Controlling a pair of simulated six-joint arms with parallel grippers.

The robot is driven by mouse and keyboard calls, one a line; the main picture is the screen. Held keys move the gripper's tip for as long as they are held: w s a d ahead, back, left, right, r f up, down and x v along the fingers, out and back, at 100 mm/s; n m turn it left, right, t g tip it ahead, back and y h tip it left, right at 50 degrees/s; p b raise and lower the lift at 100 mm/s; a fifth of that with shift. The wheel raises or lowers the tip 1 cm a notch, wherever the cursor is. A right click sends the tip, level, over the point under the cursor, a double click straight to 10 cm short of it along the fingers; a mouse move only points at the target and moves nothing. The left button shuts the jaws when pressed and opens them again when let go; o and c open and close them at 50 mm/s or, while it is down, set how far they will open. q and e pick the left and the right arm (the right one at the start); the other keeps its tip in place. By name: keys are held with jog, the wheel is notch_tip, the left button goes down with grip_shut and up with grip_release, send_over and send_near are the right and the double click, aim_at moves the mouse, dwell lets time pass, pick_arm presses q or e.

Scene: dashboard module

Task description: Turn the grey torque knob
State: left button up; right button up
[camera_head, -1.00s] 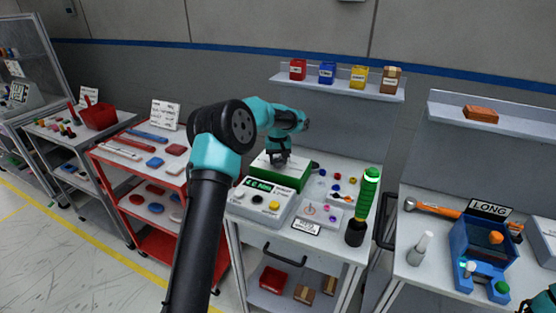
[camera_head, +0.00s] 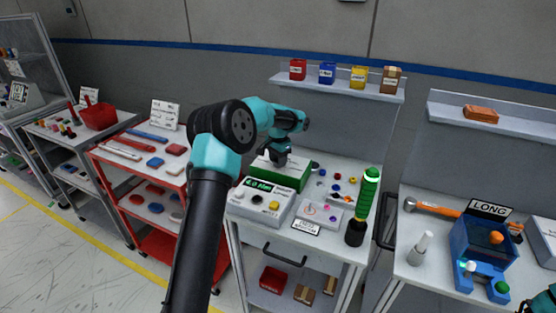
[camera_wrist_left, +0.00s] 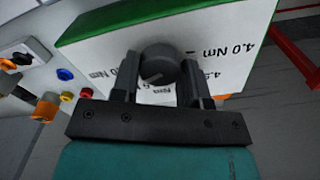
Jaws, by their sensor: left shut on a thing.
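The grey torque knob (camera_wrist_left: 160,63) sits on a white-faced module (camera_wrist_left: 100,55) with a green edge, seen in the left wrist view. Printed labels such as "4.0 Nm" surround the knob. My left gripper (camera_wrist_left: 158,82) is shut on the knob, one finger on each side. In the head view my left gripper (camera_head: 278,155) reaches down onto the green module (camera_head: 287,177) on the middle cart, and hides the knob there. Only a small part of my right arm shows at the lower right corner of the head view, without its fingers.
A grey box with a green display (camera_head: 262,200) stands in front of the module. A shelf with coloured bins (camera_head: 345,88) hangs behind.

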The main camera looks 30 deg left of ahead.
pick_arm(q)
jog(key=shift+m, duration=0.9)
jog(key=o, duration=0.9)
jog(key=shift+r, duration=0.1)
notch_tip(320, 180, up, 17)
jog(key=shift+r, duration=0.1)
dwell(0.4)
